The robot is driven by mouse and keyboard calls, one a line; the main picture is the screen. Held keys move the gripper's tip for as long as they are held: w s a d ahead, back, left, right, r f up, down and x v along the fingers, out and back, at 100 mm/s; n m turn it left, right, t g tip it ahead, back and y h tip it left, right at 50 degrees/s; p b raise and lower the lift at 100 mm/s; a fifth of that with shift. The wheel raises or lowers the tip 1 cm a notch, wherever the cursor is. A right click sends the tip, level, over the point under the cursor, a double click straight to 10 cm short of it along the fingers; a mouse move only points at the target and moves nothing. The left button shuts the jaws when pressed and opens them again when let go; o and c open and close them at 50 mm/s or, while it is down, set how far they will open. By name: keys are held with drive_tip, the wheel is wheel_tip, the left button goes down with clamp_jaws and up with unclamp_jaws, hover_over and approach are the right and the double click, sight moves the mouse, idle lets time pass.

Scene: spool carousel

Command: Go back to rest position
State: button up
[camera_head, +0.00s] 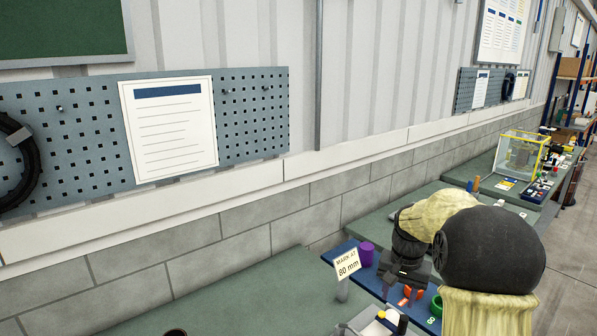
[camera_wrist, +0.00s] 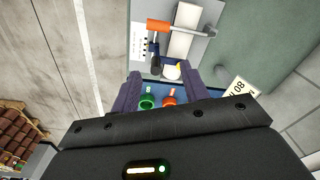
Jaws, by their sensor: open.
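My gripper (camera_wrist: 160,82) is open in the wrist view, with its two dark fingers apart and nothing held between them. Beyond the fingers, a green spool (camera_wrist: 147,102) and an orange-red piece (camera_wrist: 169,98) show on a blue surface. In the head view, my dark wrist hangs over the blue board (camera_head: 344,252), and the fingertips are hard to make out. The orange-red piece (camera_head: 411,294) shows just below my wrist, with the green spool (camera_head: 436,306) to its right. A purple spool (camera_head: 366,254) stands at the left of my wrist.
A sign reading "MARK AT 80 mm" (camera_head: 347,266) stands left of the wrist. A pale board with tools (camera_wrist: 200,48) lies on the green bench beyond the fingers. A yellow-framed clear box (camera_head: 521,155) stands farther along. The wall with pegboard (camera_head: 253,115) runs behind the bench.

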drive_tip(key=s+a+f+n, duration=0.1)
drive_tip(key=s+a+n, duration=0.1)
drive_tip(key=s, duration=0.5)
drive_tip(key=s+a+f+n+t, duration=0.1)
drive_tip(key=s+a+f+n, duration=0.1)
drive_tip(key=s+a, duration=0.2)
drive_tip(key=s+a+f+n, duration=0.1)
drive_tip(key=s+a+f, duration=0.1)
drive_tip(key=s, duration=0.7)
drive_tip(key=shift+s+a+n+t, duration=0.3)
drive_tip(key=shift+a+n+t, duration=0.1)
drive_tip(key=shift+a, duration=0.15)
